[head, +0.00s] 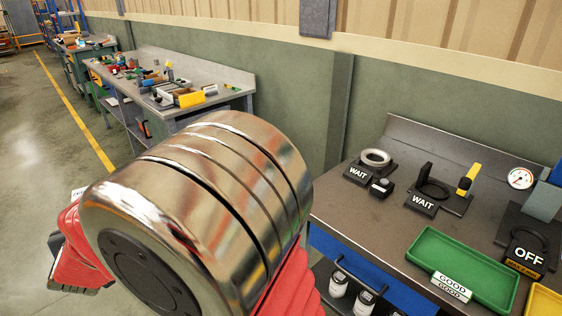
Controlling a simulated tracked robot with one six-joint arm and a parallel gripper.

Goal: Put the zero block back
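I cannot pick out a zero block for certain in the head view. On the grey bench (350,212) at right, a metal ring (376,157) lies on a dark stand behind a WAIT sign (357,174). A small dark block (382,187) with a pale top sits just right of that sign. A black fixture (432,187) with a round seat stands behind a second WAIT sign (422,206), with a yellow upright part (469,178) beside it.
A green tray (420,243) marked GOOD sits at the bench front, with a yellow-edged tray (543,304) to its right. A dial gauge (520,178) and an OFF sign (525,255) stand at far right. Bottles (338,284) sit below. A cluttered bench (205,120) stands behind.

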